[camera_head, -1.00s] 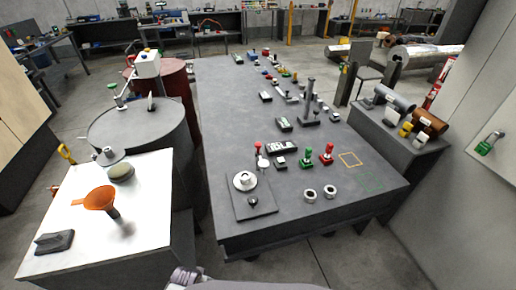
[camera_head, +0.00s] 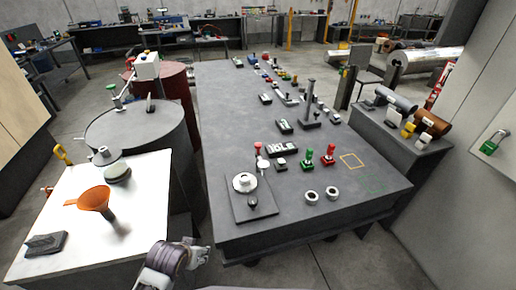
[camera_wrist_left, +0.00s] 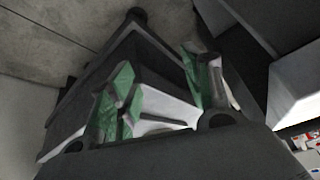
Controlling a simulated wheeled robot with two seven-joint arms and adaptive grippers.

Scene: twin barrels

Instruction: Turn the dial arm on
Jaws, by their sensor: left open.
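A round white dial (camera_head: 245,183) sits on a dark square plate (camera_head: 237,211) at the near left corner of the grey table. A short dark arm with a black knob (camera_head: 253,201) points from the dial towards the table's front edge. My left gripper (camera_head: 190,253) is low in the head view, left of and nearer than the plate, apart from the dial. In the left wrist view its green-padded fingers (camera_wrist_left: 160,95) are spread, with nothing held between them. The dial cannot be made out in that view. My right gripper is not in view.
The grey table (camera_head: 225,120) holds a red-topped lever (camera_head: 258,150), green (camera_head: 308,160) and red (camera_head: 328,155) handles and two white rings (camera_head: 321,193).

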